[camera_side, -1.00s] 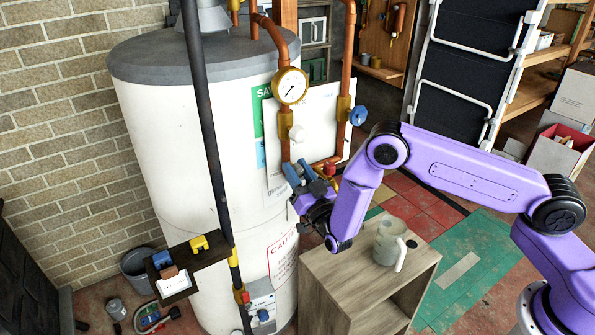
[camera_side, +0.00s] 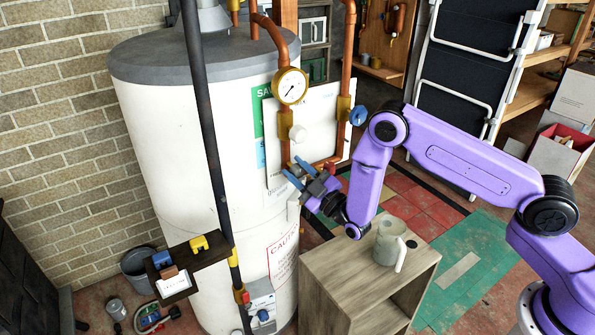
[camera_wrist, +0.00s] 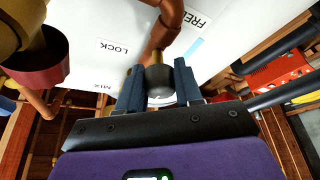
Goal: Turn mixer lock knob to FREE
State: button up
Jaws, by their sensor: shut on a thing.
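The mixer lock knob (camera_wrist: 159,82) is dark, rounded and small, at the end of a copper pipe in the wrist view. The panel behind it carries the labels LOCK (camera_wrist: 114,47), FREE (camera_wrist: 199,16) and one that reads like MIX (camera_wrist: 102,88). My gripper (camera_wrist: 160,88) has a blue finger on each side of the knob and is shut on it. In the side view my gripper (camera_side: 298,171) is at the pipework in front of the white tank (camera_side: 180,150).
A dark vertical pipe (camera_side: 207,130) runs left of my gripper.

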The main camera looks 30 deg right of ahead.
jog(key=shift+f+n, duration=0.15)
jog(key=shift+n, duration=0.35)
jog(key=o, duration=1)
jog(key=shift+s, duration=0.1)
jog(key=shift+v, duration=5.9)
jog(key=shift+d, duration=0.15)
